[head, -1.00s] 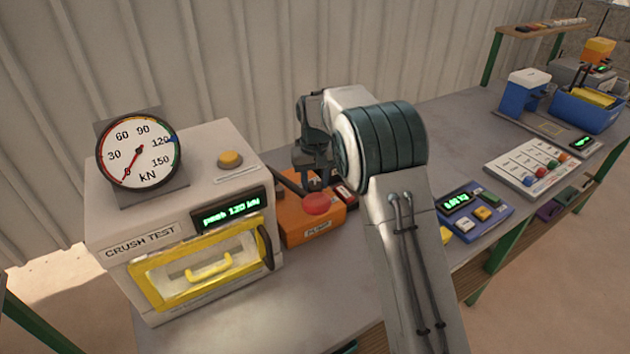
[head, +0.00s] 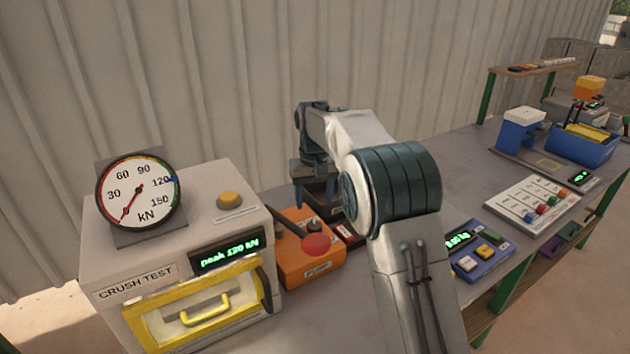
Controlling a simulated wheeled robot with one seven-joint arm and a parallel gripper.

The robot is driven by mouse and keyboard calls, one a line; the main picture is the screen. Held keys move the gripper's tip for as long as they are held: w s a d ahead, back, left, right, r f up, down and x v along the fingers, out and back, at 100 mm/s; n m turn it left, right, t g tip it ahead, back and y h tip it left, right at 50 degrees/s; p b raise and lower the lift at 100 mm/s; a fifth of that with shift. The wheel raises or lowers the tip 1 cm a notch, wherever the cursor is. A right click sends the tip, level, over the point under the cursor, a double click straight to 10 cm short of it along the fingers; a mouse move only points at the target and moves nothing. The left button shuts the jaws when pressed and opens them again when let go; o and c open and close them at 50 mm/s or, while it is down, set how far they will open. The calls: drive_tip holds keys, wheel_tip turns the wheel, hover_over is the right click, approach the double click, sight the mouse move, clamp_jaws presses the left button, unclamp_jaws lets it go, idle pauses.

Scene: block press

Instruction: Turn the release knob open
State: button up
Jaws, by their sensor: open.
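The orange pump box (head: 296,268) stands on the bench just right of the crush test press.
The press (head: 235,270) has a shut yellow door (head: 150,312), a display reading peak 120 kN (head: 225,257) and a gauge (head: 140,190) with its needle near zero. A blue scale (head: 478,255) and a button panel (head: 530,200) stand right of my arm.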

wheel_tip(320, 180, up, 6)
idle(0.4)
drive_tip(key=shift+d, duration=0.1)
drive_tip(key=s+d+r+m+t, duration=0.15)
drive_tip(key=s+d+r, duration=0.25)
drive_tip(key=s+d, duration=0.9)
drive_tip(key=s+d+f, duration=0.2)
drive_tip(key=s, duration=0.5)
drive_tip(key=s+d+f+m+t, duration=0.1)
drive_tip(key=s+f, duration=0.2)
drive_tip(key=s, duration=0.4)
drive_tip(key=s+d+f+m, duration=0.1)
drive_tip(key=s+d+f, duration=0.1)
drive_tip(key=s, duration=0.5)
drive_tip(key=shift+s+d+f, duration=0.25)
drive_tip(key=shift+d+f, duration=0.05)
drive_tip(key=shift+f, duration=0.2)
